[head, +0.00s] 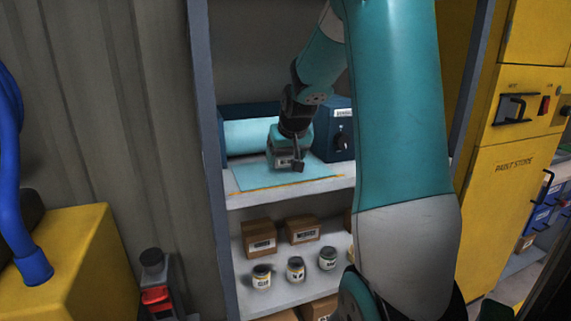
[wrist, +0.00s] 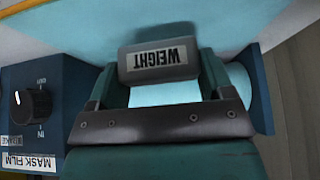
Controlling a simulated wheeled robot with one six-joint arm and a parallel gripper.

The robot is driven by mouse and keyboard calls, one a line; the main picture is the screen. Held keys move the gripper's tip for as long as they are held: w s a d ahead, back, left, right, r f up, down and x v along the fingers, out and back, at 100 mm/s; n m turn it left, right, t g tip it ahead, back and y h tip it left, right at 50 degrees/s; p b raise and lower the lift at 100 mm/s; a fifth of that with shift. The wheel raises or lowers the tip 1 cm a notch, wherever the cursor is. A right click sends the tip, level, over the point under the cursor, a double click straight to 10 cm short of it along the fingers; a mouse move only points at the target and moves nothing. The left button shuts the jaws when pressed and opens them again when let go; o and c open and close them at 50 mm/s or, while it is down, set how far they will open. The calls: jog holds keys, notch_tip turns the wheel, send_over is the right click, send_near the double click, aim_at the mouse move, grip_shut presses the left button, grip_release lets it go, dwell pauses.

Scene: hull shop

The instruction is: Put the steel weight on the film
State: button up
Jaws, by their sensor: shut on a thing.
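The steel weight (wrist: 165,60) is a grey block with a white WEIGHT label, lying between my fingers in the wrist view. My gripper (wrist: 159,76) is shut on it. In the head view my gripper (head: 289,158) points down over the pale blue film (head: 255,180), a flat sheet on the upper shelf. The film also shows behind the weight in the wrist view (wrist: 75,28). I cannot tell whether the weight touches the film. In the head view, the weight is hard to make out against my gripper.
A blue film dispenser with a pale roll (head: 248,134) stands behind the sheet; its dial box (head: 340,140) is at right. Cartons (head: 259,238) and several small jars (head: 295,269) stand on the shelf below.

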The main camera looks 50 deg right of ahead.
jog(key=shift+f, duration=1.25)
jog(key=o, duration=1.3)
jog(key=shift+f, duration=0.15)
